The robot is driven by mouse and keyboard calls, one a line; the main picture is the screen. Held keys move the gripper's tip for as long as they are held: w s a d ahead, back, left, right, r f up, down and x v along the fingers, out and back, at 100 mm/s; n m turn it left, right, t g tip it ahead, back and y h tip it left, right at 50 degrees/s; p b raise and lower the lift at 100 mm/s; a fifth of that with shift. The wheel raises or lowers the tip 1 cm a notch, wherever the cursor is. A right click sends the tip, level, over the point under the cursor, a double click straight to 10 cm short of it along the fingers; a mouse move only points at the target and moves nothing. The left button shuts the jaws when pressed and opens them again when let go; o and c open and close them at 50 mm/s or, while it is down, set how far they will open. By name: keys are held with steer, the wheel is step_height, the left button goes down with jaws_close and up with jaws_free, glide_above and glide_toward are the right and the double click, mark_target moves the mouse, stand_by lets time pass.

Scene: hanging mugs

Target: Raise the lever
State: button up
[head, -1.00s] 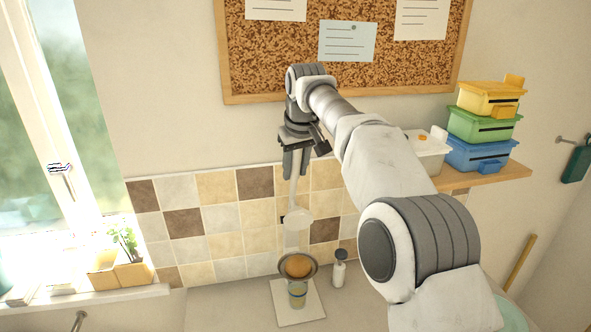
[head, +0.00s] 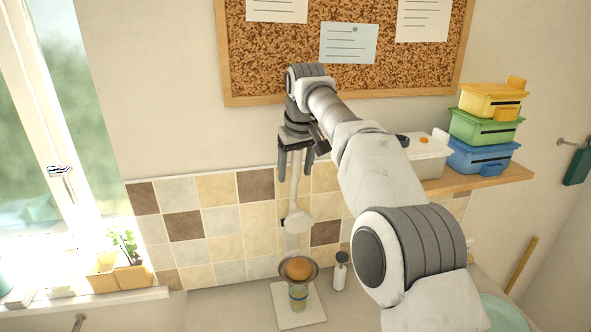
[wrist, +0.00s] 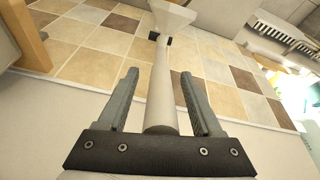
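The white lever (head: 296,192) points upward from a white press (head: 298,220) in front of the tiled wall. An orange fruit half (head: 298,268) sits in a round metal cup (head: 314,274) below it, above a glass (head: 298,298). My gripper (head: 296,174) is at the top of the lever, pointing down. In the wrist view the lever (wrist: 163,90) runs between the two fingers of my gripper (wrist: 159,74), with a gap on each side. The gripper is open around the lever.
A small bottle (head: 340,272) stands right of the press. A shelf (head: 485,180) at right holds stacked yellow, green and blue boxes (head: 486,125) and a white box (head: 425,155). A cork board (head: 345,75) hangs behind my arm. Plants (head: 125,250) stand by the window.

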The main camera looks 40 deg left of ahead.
steer(key=v, duration=0.5)
steer(key=shift+s+d+f+b, duration=0.2)
steer(key=shift+d+f+b, duration=0.05)
steer(key=shift+b, duration=0.5)
steer(key=s+d+b, duration=0.6)
steer(key=d+b, duration=0.3)
steer(key=b, duration=0.1)
steer(key=shift+s+d+r, duration=0.15)
steer(key=shift+s+r, duration=0.1)
steer(key=shift+s, duration=0.15)
steer(key=shift+s, duration=0.15)
